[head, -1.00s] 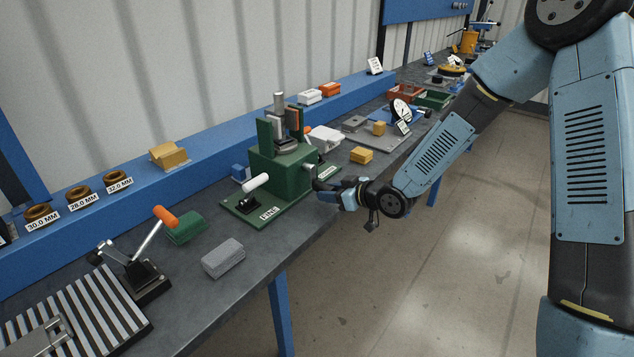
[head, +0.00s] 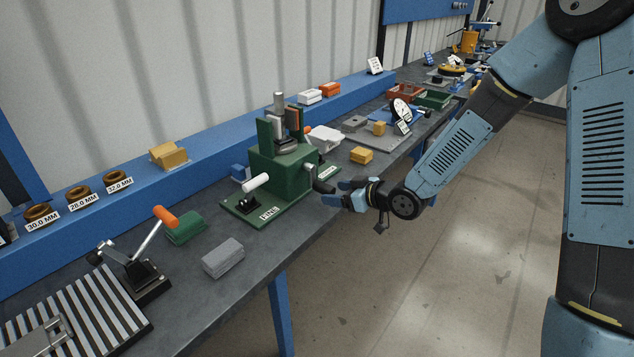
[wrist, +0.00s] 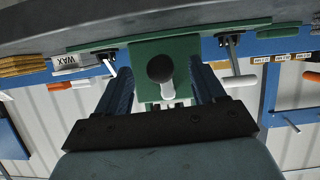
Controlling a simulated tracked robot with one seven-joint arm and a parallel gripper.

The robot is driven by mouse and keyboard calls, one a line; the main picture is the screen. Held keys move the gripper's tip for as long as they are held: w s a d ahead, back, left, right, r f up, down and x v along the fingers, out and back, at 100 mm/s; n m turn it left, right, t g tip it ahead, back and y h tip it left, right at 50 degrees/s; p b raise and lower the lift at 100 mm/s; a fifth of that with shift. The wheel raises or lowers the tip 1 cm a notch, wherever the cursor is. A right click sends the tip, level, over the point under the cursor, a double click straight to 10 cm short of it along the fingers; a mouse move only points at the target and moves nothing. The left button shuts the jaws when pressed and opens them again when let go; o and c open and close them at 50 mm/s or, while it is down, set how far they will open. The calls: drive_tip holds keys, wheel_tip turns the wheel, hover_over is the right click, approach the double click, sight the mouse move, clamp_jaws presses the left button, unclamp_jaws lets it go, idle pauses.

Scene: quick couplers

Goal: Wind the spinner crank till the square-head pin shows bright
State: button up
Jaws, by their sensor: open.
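The green machine (head: 278,170) stands on a green base plate near the bench's front edge. A dark crank handle (head: 322,186) sticks out of its front side on a pale shaft. In the wrist view its round dark knob (wrist: 160,67) faces the camera. My gripper (head: 334,191) is open, just right of the handle in the head view. In the wrist view the knob lies in line with the gap between my blue fingers (wrist: 161,80). They appear clear of it. I cannot single out the square-head pin or tell whether it is bright.
A grey block (head: 223,258) and a toggle clamp (head: 145,270) lie to the left. A yellow block (head: 361,155) sits to the right. The floor side in front of the bench is open.

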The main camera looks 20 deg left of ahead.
drive_tip(key=shift+v, duration=2)
drive_tip(key=shift+d, duration=0.1)
drive_tip(key=d+r+m+t+h, duration=0.25)
drive_tip(key=d+r+h, duration=0.4)
drive_tip(key=d, duration=0.55)
drive_tip(key=d+r+m+t+h, duration=0.1)
drive_tip(key=d+r+m+h, duration=0.35)
drive_tip(key=d+r, duration=0.5)
drive_tip(key=s+d+r+m+g, duration=0.1)
drive_tip(key=s+d+r+m, duration=0.1)
drive_tip(key=s+d, duration=0.2)
drive_tip(key=s+d+r+m+g+h, duration=0.1)
drive_tip(key=s+d+r+m, duration=0.1)
drive_tip(key=s, duration=0.9)
drive_tip(key=s+d+r+m+g, duration=0.1)
drive_tip(key=s+d+r+m, duration=0.1)
drive_tip(key=s+d, duration=0.4)
drive_tip(key=shift+s+r+m, duration=0.4)
drive_tip(key=shift+s+r, duration=0.35)
drive_tip(key=shift+s, duration=0.45)
